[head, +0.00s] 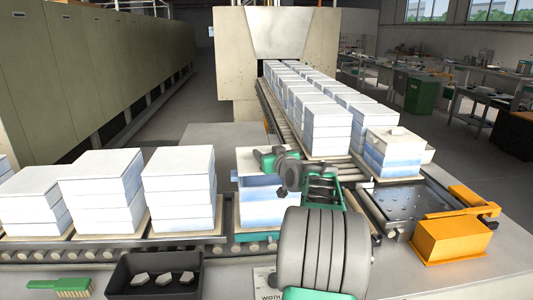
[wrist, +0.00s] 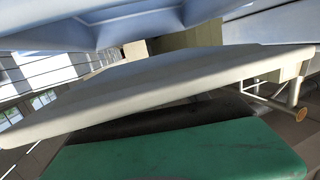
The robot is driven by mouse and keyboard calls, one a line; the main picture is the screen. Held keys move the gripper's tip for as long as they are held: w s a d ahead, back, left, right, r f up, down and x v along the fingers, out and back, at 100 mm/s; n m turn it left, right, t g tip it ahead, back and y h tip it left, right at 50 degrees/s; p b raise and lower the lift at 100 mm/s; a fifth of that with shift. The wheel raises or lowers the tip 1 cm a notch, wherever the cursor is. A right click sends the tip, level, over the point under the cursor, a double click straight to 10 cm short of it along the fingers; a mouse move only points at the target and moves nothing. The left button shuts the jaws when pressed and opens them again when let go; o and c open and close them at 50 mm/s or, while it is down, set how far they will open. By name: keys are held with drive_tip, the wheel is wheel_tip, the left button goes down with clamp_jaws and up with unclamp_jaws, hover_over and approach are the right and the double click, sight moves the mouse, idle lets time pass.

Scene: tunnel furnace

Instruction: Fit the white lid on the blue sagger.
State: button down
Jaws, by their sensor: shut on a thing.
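The white lid (wrist: 150,88) is a pale slab lying slantwise across the wrist view, directly beside a green finger (wrist: 180,155) of my gripper. My gripper (head: 279,160) is shut on the lid. In the head view the pale lid (head: 250,161) shows left of my gripper, over the blue sagger (head: 258,194) on the conveyor. The sagger's blue, notched wall (wrist: 110,25) shows along the top of the wrist view, with an open wedge between it and the lid. My arm hides the sagger's right side, and the gripper covers part of the lid.
Stacks of white saggers (head: 180,190) stand close by on the left conveyor. A blue-and-white stack (head: 391,150) and rows of saggers (head: 322,120) stand on the right. A black tray (head: 155,278), a green brush (head: 60,284) and an orange block (head: 449,239) lie in front.

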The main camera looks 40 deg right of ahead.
drive_tip(key=shift+s+r+b, duration=0.15)
drive_tip(key=shift+r+b, duration=0.1)
drive_tip(key=shift+b, duration=0.1)
drive_tip(key=shift+f, duration=0.1)
drive_tip(key=shift+a+f+b, duration=0.1)
drive_tip(key=shift+f+b, duration=1.2)
drive_tip(key=shift+b, duration=0.05)
drive_tip(key=shift+f+b, duration=0.75)
drive_tip(key=shift+b, duration=0.05)
